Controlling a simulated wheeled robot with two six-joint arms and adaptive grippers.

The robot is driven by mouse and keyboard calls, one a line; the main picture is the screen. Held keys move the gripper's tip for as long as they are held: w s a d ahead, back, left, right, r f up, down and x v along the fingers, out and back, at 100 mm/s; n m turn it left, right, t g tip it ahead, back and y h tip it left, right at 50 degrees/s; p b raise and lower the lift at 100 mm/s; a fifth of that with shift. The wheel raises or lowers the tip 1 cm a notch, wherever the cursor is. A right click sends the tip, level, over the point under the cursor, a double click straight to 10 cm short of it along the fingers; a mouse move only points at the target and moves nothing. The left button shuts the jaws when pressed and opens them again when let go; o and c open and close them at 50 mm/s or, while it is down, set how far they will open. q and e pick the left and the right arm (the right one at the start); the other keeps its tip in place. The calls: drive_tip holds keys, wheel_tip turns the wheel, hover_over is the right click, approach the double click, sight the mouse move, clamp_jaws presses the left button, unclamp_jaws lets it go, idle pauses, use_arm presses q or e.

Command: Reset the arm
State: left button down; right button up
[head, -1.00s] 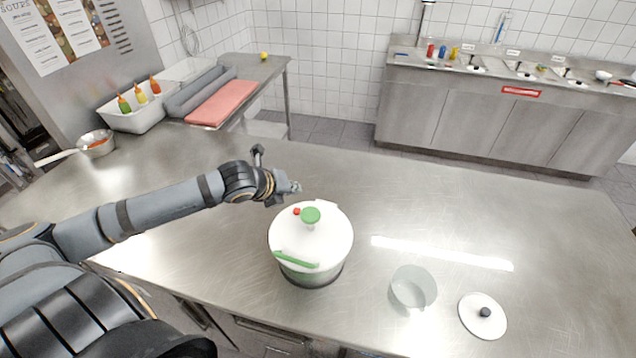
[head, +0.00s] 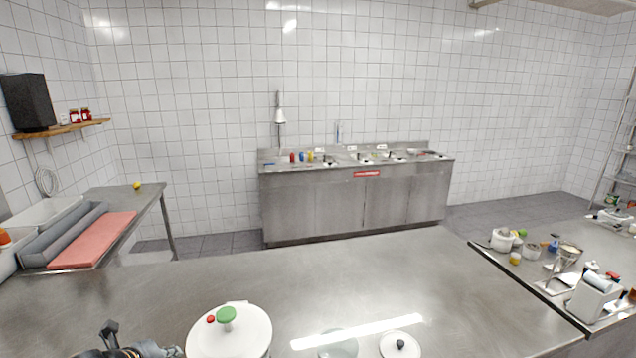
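My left arm shows only at the bottom left edge of the head view, with the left gripper (head: 172,351) cut off by the frame edge beside the white pot lid. Whether its fingers are open or shut is not clear. My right arm and gripper are out of view. The white lid (head: 240,335) with a green knob (head: 227,316) and a small red part sits at the bottom edge, and the pot under it is cut off.
A glass bowl (head: 338,345) and a small white lid with a black knob (head: 400,345) lie right of the pot on the steel counter (head: 440,275). A pink board (head: 95,240) lies at left. A steel unit (head: 355,205) stands at the back. Several containers crowd the right counter.

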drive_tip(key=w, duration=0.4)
use_arm(q)
drive_tip(key=s+d+f+n+g+y, duration=0.1)
drive_tip(key=s+d+f+n+g, duration=0.2)
drive_tip(key=s+n, duration=0.45)
drive_tip(key=s+d+f+n+g, duration=0.15)
drive_tip(key=s+f+n, duration=0.35)
drive_tip(key=n, duration=0.5)
drive_tip(key=s+d+f+n+g+y, duration=0.1)
drive_tip(key=s+d+f+n, duration=0.25)
drive_tip(key=s+n, duration=0.35)
drive_tip(key=a+f+n+g+b, duration=0.1)
drive_tip(key=a+f+b, duration=0.1)
drive_tip(key=f, duration=1.3)
drive_tip(key=a+f+b, duration=0.1)
drive_tip(key=f+b, duration=0.1)
drive_tip(key=f, duration=1.2)
drive_tip(key=s+a+f+g+b, duration=0.1)
drive_tip(key=s+f+b, duration=0.3)
drive_tip(key=s+f, duration=1.5)
wheel_tip(320, 180, down, 3)
drive_tip(key=shift+a+f, duration=0.2)
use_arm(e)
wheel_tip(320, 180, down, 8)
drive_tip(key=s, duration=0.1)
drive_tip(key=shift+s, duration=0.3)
